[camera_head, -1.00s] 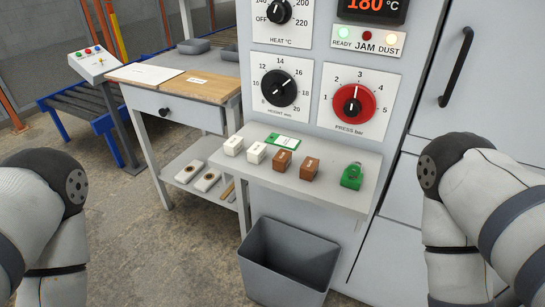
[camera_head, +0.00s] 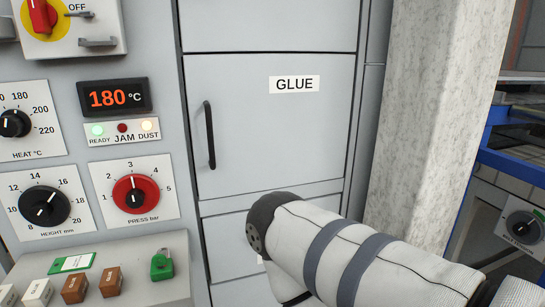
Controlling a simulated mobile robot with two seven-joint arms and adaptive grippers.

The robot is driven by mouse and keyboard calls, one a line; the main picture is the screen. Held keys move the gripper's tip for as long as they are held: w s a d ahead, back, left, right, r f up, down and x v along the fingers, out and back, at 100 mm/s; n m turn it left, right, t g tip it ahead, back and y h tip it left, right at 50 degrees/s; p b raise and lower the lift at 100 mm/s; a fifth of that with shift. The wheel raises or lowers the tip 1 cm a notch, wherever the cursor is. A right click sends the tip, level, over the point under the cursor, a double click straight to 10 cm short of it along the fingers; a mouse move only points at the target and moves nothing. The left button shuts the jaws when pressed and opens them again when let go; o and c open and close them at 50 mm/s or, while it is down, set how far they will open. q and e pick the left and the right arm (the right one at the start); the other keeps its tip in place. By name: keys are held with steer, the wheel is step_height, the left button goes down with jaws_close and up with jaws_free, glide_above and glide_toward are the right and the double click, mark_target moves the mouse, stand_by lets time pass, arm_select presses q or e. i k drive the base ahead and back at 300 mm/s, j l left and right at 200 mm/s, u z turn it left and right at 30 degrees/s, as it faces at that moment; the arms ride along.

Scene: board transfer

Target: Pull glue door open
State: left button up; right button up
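The glue door (camera_head: 270,125) is a grey cabinet panel with a white "GLUE" label at its upper right. It looks shut, flush with the panels around it. Its black vertical handle (camera_head: 210,135) is on the left side of the door. My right arm comes in from the lower right, with its dark rounded joint below the door. Neither gripper shows in the head view, and the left arm is out of view.
A control panel on the left carries a red press dial (camera_head: 136,194), a black height dial (camera_head: 44,206) and a 180 °C display (camera_head: 113,98). A shelf (camera_head: 130,280) below holds small blocks and a green padlock (camera_head: 162,265). A pale column (camera_head: 435,110) stands right of the cabinet.

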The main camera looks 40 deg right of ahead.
mark_target(258, 121)
steer(key=z, duration=1.25)
